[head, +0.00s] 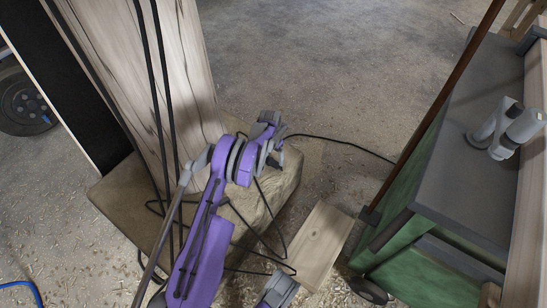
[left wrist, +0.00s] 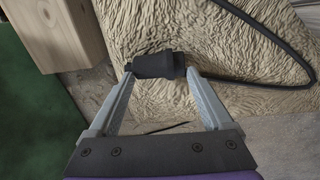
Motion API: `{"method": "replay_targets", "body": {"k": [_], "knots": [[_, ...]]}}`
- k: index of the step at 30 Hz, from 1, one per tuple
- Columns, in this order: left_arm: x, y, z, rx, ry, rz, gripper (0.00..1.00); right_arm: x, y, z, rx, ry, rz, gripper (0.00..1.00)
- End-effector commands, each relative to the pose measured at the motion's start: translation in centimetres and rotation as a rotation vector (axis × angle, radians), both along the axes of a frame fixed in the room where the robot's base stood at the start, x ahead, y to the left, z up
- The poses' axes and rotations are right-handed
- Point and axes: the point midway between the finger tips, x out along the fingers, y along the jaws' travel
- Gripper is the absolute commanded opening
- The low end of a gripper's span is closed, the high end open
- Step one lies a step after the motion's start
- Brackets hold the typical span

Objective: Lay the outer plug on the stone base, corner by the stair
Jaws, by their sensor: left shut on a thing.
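My left gripper (head: 276,150) is over the right-hand corner of the stone base (head: 278,195), on the side toward the wooden stair (head: 318,240). In the left wrist view, its two fingers (left wrist: 159,75) are shut on a black plug (left wrist: 157,65), one at each end. The plug's black cable (left wrist: 270,35) loops away to the right over the rough beige stone (left wrist: 225,45). I cannot tell whether the plug touches the stone. A grey and purple part at the bottom of the head view may be my right gripper (head: 277,291); its fingers are not clear.
A thick wooden post (head: 165,75) stands on the base, with dark cables beside it. A green cabinet (head: 430,265) with a grey top stands at right. Loose cable lies around the base and stair. The floor behind is mostly clear.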

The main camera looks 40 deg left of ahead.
Motion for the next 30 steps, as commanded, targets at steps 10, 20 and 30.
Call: {"method": "replay_targets", "body": {"k": [10,20,30], "knots": [[0.0,0.0,-0.2,0.000,0.000,0.000,0.93,0.0,0.0,0.0,0.000,0.000,0.000,0.86],[0.0,0.0,0.1,0.000,0.000,0.000,1.00,0.0,0.0,0.0,0.000,0.000,0.000,0.86],[-0.1,0.3,6.1,0.000,0.000,0.000,1.00,-0.2,0.0,1.1,0.000,0.001,0.000,0.86]]}}
